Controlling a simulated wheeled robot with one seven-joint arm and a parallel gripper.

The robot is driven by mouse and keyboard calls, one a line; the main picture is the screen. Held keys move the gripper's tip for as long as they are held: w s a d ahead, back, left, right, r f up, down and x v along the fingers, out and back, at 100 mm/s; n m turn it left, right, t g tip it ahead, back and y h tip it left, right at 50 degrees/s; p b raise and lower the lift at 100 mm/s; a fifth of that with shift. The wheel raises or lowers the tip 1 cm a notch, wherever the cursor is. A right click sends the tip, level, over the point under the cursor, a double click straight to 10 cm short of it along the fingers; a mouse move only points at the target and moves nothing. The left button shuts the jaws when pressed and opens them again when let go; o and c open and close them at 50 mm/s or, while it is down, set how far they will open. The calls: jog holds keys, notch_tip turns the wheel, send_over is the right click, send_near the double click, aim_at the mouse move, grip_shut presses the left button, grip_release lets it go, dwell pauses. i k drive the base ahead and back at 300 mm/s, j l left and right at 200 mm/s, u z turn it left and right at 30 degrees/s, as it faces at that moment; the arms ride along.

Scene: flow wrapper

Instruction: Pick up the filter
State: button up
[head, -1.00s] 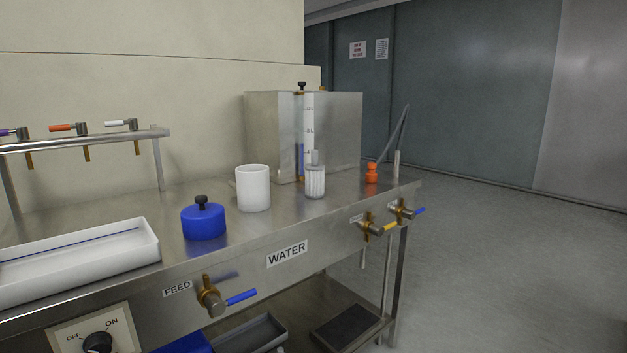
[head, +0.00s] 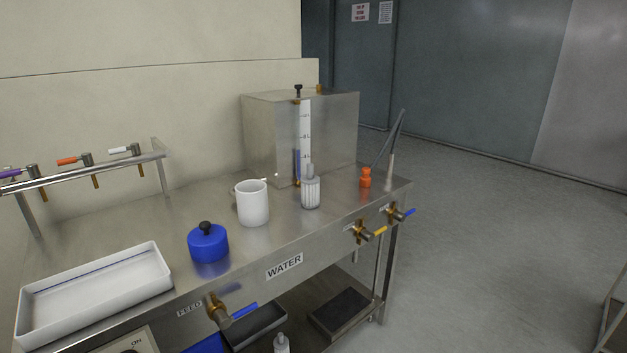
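A white ribbed cartridge with a grey neck (head: 311,190), which looks like the filter, stands upright on the steel bench (head: 130,225) in the head view. It is in front of the steel tank, right of a white cup-like cylinder (head: 252,204) and apart from it. A similar pale top with a grey neck (head: 281,343) shows at the bottom edge of the view, below the bench top; its lower part is cut off. My gripper is not in view.
A blue lidded pot (head: 208,243) and a white tray (head: 95,292) sit left of the cylinder. The steel tank (head: 330,127) stands behind the cartridge, an orange fitting (head: 366,178) to its right. Valves (head: 362,232) jut from the bench front. Floor at right is mostly clear.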

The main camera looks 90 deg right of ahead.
aim_at(310, 182)
jog(key=k+l+u, duration=0.1)
jog(key=k+l, duration=0.6)
jog(key=k+l+u, duration=0.15)
jog(key=k+l, duration=0.7)
jog(key=l, duration=0.15)
jog(key=k+l, duration=0.25)
jog(key=l, duration=0.15)
jog(key=k+l+u, duration=0.1)
jog(key=k+l, duration=0.2)
jog(key=l, duration=0.15)
